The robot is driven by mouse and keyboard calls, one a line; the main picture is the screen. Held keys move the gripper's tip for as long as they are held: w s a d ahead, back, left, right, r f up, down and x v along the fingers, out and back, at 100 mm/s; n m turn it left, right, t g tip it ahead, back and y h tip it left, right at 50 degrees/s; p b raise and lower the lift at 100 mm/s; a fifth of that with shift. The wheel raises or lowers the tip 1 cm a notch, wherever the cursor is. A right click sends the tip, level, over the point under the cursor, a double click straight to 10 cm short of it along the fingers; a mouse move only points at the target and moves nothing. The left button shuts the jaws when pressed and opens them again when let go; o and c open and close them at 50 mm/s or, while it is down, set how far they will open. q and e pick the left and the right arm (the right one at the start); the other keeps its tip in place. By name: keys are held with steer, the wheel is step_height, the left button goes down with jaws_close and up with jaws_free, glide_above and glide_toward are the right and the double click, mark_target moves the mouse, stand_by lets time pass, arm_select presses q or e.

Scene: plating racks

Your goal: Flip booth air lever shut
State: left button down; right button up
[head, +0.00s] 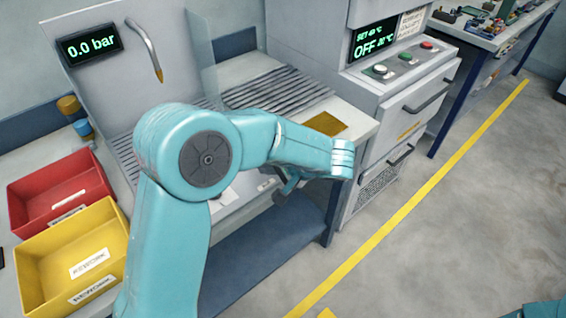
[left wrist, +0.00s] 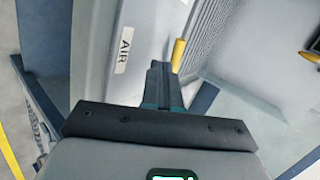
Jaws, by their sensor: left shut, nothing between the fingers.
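In the left wrist view the yellow lever (left wrist: 178,55) stands just beyond the fingertips of my left gripper (left wrist: 161,68), slightly to their right. I cannot tell whether the fingers touch it. An "AIR" label (left wrist: 124,50) is on the pale panel left of the lever. My left gripper is shut and empty; in the head view it shows partly (head: 287,188) at the booth's front edge, below my forearm. The lever is hidden in the head view. My right gripper is out of view.
A red bin (head: 60,190) and a yellow rework bin (head: 75,265) sit left of my arm. A bent pipe (head: 143,45) with a yellow tip hangs in the booth. The oven (head: 385,85) reading OFF stands right. Grey floor (head: 470,200) is clear at right.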

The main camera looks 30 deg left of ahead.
mark_target(253, 174)
arm_select(q)
steer(key=a, duration=0.3)
steer(key=shift+w+f, duration=0.15)
steer(key=shift+f, duration=0.05)
steer(key=shift+a, duration=0.1)
steer(key=m+t+b, duration=0.1)
steer(key=b, duration=0.1)
steer(key=a+m+t+b, duration=0.1)
steer(key=shift+s+f+b, duration=0.2)
steer(key=shift+f+b, duration=0.2)
steer(key=shift+a+r+m+t+h+b, duration=0.3)
steer(key=shift+m+t+b, duration=0.1)
steer(key=shift+m+b, duration=0.15)
steer(key=shift+d, duration=0.15)
